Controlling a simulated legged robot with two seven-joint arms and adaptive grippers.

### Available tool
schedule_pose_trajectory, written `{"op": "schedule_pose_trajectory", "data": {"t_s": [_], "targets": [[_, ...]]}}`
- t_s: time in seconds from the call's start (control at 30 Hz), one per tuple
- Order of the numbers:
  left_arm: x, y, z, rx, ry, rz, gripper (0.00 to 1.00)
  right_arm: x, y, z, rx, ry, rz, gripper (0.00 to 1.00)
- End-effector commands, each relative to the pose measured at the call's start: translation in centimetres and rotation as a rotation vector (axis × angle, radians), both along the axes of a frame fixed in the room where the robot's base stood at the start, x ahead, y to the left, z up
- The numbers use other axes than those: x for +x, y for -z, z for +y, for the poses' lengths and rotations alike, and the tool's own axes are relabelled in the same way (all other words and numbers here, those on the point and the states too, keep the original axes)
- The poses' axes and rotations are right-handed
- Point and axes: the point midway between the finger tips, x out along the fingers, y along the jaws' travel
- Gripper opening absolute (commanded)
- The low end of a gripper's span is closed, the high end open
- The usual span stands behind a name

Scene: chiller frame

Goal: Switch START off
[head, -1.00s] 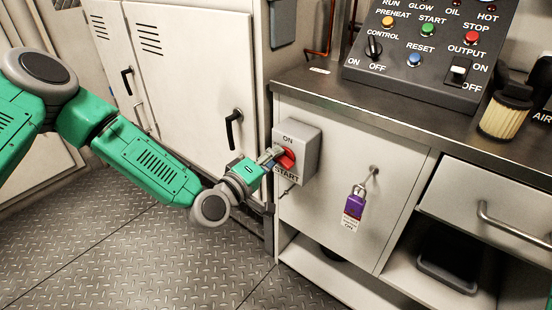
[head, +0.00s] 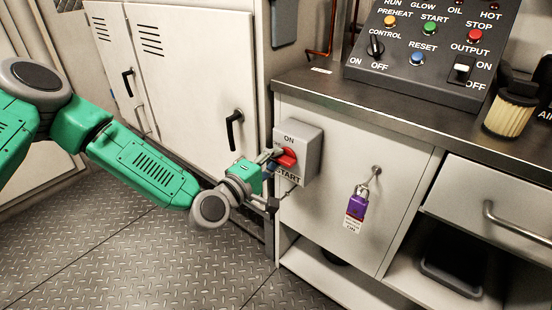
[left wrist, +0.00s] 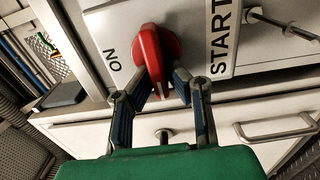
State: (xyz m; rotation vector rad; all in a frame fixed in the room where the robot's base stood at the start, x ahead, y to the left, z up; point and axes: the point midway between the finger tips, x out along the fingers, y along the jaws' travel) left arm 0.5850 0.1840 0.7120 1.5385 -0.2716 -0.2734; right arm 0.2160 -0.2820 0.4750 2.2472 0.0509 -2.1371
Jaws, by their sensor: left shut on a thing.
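The START switch is a grey box (head: 301,165) on the front of the cabinet, with ON printed above and START below its red handle (head: 287,158). In the left wrist view the red handle (left wrist: 150,50) stands out from the plate, between the ON and START labels. My left gripper (head: 273,158) is shut on the red handle, with a fingertip on each side of its near end. The fingers hide part of the handle in the head view. My right gripper is not in view.
A purple padlock with a tag (head: 356,203) hangs on the cabinet front, right of the switch. A control panel (head: 420,45) and a filter (head: 510,110) stand on the counter above. A white locker (head: 185,85) with black handles stands at the left.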

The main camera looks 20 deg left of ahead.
Motion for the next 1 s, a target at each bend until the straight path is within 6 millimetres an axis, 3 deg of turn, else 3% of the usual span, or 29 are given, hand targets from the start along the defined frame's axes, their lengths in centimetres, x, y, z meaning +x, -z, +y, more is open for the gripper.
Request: {"op": "schedule_pose_trajectory", "data": {"t_s": [0.03, 0.13, 0.17, 0.2, 0.5, 0.63, 1.0], "targets": [[-0.4, 0.9, 0.1, 0.004, 0.002, 0.021, 0.0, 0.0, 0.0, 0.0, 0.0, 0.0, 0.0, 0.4], [-0.4, 0.9, 0.1, 0.004, 0.002, 0.021, 0.0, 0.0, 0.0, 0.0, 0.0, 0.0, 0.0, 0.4], [-0.4, 0.9, 0.1, 0.004, 0.002, 0.021, 0.23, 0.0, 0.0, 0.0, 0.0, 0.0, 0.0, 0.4], [-0.4, 0.8, 0.1, 0.004, 0.002, 0.02, 0.32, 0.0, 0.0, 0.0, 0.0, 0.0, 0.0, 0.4], [-0.2, 0.3, 0.1, 0.003, 0.001, 0.008, 0.32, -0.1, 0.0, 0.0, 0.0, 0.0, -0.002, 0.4], [-1.1, 0.3, 0.4, 0.002, 0.001, 0.007, 0.32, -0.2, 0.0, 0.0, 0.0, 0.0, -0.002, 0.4], [-8.1, 0.5, 3.1, 0.0, 0.0, 0.013, 0.32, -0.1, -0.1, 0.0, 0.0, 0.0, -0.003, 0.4]]}}
